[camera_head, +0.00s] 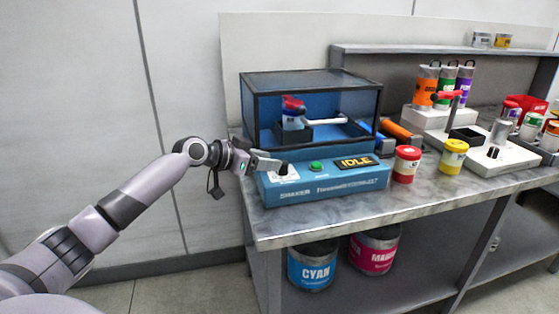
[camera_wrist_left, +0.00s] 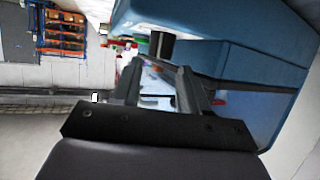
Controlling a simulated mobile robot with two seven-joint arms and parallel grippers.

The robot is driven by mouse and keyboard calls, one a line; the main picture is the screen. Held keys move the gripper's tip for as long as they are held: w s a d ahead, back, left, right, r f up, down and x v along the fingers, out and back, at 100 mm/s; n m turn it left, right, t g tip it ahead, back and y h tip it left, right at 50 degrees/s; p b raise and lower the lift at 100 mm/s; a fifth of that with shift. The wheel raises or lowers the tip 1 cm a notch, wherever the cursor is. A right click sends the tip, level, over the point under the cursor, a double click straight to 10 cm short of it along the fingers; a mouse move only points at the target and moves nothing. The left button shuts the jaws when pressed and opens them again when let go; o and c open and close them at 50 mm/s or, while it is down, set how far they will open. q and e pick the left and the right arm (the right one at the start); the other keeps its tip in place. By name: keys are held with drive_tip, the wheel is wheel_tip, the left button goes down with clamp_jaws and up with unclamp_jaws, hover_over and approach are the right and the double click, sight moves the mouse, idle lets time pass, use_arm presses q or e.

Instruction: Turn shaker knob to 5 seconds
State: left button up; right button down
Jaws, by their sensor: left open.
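The blue shaker (camera_head: 325,187) stands at the left end of the bench, with a clear-walled chamber on top and a display reading IDLE (camera_head: 356,162). Its dark knob (camera_head: 283,170) sits on a white dial panel at the left of the front, beside a green button (camera_head: 316,166). My left gripper (camera_head: 268,163) is open at the knob's left side. In the left wrist view, the black knob (camera_wrist_left: 161,46) shows just beyond the spread fingers (camera_wrist_left: 158,75), roughly in line with the gap. Contact cannot be told. The dial's setting is too small to read. My right gripper is out of view.
A red-lidded jar (camera_head: 293,112) is inside the shaker chamber. A red jar (camera_head: 406,164) and a yellow jar (camera_head: 453,157) stand right of the shaker. Cyan (camera_head: 313,266) and magenta (camera_head: 374,251) cans are on the shelf below. The space left of the bench is free.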

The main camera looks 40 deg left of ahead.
sight(282, 168)
use_arm(q)
drive_tip(key=shift+x, duration=2)
drive_tip(key=c, duration=0.8)
drive_tip(key=shift+o, duration=0.2)
drive_tip(key=shift+p, duration=0.35)
